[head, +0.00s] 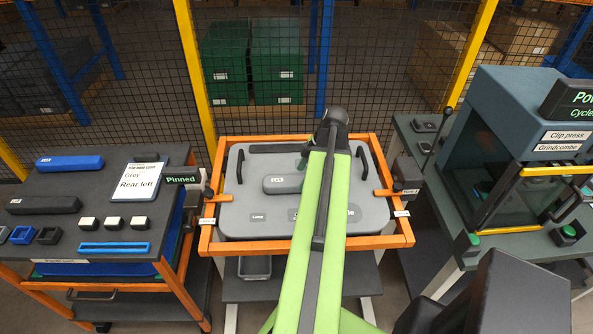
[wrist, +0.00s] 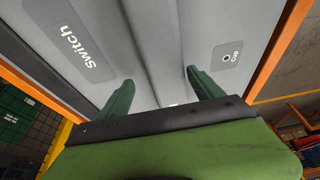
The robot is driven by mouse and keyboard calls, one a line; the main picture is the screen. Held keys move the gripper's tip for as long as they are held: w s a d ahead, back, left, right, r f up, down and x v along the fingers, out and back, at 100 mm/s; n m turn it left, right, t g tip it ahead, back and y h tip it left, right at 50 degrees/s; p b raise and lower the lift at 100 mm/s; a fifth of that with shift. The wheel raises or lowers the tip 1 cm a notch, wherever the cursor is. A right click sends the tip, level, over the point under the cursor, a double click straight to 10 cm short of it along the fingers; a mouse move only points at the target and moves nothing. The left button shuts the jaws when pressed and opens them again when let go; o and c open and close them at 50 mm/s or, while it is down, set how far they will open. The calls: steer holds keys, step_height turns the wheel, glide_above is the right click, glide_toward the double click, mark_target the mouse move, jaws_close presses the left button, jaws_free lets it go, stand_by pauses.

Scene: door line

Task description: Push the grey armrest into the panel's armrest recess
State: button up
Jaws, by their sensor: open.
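The grey armrest (head: 283,185) lies at the middle of the light grey door panel (head: 245,213), left of my arm. Its right end meets the edge of my arm in the head view, and I cannot tell how deep it sits in the recess. The panel lies in an orange frame. My gripper (wrist: 160,82) is open in the wrist view, its two green fingers spread over a grey surface with a ridge between them. A "Switch" label shows left of the fingers and a small label right.
A cart (head: 110,180) at left holds a blue armrest (head: 69,162), a black armrest (head: 43,204), small parts and a "Rear left" card (head: 134,183). A clip press (head: 520,140) is at right. A mesh fence stands behind.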

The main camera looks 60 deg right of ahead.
steer(key=shift+t, duration=0.3)
steer(key=s+r+p, duration=0.1)
steer(key=s+r, duration=0.1)
steer(key=s+r+p, duration=0.1)
steer(key=s+r, duration=0.1)
steer(key=s+d+r+p, duration=0.1)
steer(key=r, duration=0.1)
steer(key=shift+s+r+p, duration=0.35)
steer(key=shift+s+p, duration=0.05)
steer(key=w+p+v, duration=0.1)
steer(key=p+v, duration=0.5)
steer(key=shift+r+p, duration=0.3)
steer(key=shift+r, duration=0.1)
steer(key=shift+s+d, duration=0.1)
steer(key=shift+s, duration=0.05)
